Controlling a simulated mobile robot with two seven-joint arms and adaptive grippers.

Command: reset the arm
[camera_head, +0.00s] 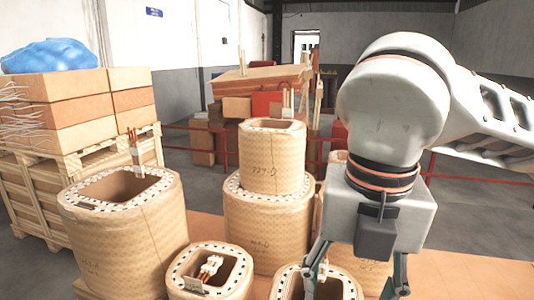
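My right arm comes in from the right, and its gripper (354,285) points down at the lower right of the head view. Its two fingers are spread wide apart, with nothing seen gripped between them; the tips are close to the bottom edge. A small coil (290,285) lies beside and partly behind the left finger, cut off by the frame. Another coil (365,268) is partly hidden behind the gripper. My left arm and gripper are out of view.
A large coil (130,240) stands at left and a small one (210,285) at front. In the middle, one coil (272,165) is stacked on another (265,230). Boxes on a wooden pallet (30,200) stand at left. Red rails (460,180) run behind; grey floor is clear at right.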

